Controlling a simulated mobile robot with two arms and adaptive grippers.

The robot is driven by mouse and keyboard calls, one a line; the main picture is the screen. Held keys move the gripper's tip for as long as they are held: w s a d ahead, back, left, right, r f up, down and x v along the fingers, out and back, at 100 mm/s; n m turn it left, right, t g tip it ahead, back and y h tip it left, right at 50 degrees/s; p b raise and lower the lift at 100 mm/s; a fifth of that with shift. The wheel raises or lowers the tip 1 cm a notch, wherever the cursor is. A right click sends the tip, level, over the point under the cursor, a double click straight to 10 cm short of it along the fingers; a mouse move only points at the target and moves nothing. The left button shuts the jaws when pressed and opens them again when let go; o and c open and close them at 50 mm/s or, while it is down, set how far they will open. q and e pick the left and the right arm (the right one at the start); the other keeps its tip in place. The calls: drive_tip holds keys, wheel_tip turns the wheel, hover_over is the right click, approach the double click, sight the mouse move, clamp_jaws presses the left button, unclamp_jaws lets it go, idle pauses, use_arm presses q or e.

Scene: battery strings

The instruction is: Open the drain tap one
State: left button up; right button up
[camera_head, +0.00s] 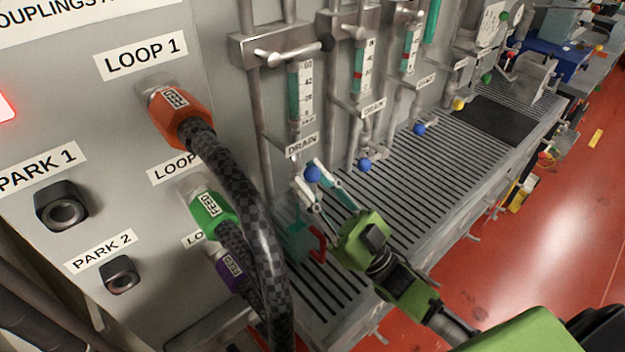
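The leftmost drain tap has a blue knob (312,173) just below its DRAIN label (302,146), under the first sight tube (302,90). My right gripper (309,172) reaches in from the lower right, its two light fingers spread apart. The blue knob shows between the fingertips; I cannot tell whether either finger touches it. The tap's body is partly hidden behind the fingers. My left gripper is not in view.
A translucent teal vessel (293,240) with a red handle (318,244) stands below the tap. Dark hoses with orange (172,112), green (211,212) and purple (230,268) couplings hang at left. Other blue drain knobs (365,165) line the slatted grating (415,185). Red floor lies right.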

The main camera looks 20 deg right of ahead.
drive_tip(key=v, duration=0.7)
drive_tip(key=shift+d+f, duration=0.15)
drive_tip(key=shift+f, duration=0.05)
drive_tip(key=shift+s, duration=0.1)
